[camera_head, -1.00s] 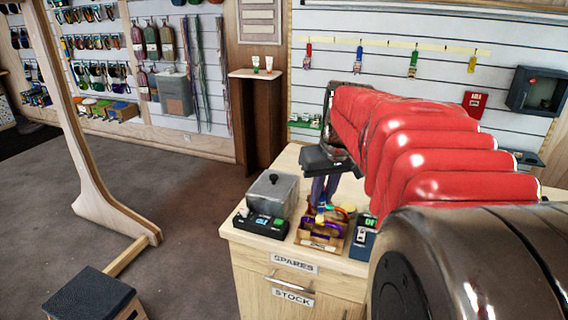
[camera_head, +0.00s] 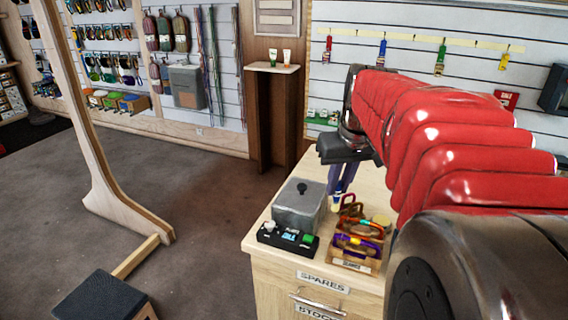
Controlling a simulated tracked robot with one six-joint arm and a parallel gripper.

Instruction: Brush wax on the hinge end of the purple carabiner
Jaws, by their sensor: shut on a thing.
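The purple carabiner (camera_head: 357,248) lies in the front part of a wooden tray (camera_head: 349,265) on the cabinet top. An orange-red carabiner (camera_head: 365,228) and a brown one (camera_head: 350,207) stand behind it. My gripper (camera_head: 340,190) points down, left of and behind the purple carabiner and apart from it. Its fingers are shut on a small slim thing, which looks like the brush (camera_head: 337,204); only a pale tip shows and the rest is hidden. The hinge end of the purple carabiner is too small to make out.
A grey lidded pot (camera_head: 297,209) stands just left of my gripper. A black box with buttons (camera_head: 288,240) sits in front of it. A yellow block (camera_head: 381,221) is at the tray's back right. My red arm hides the cabinet's right side.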

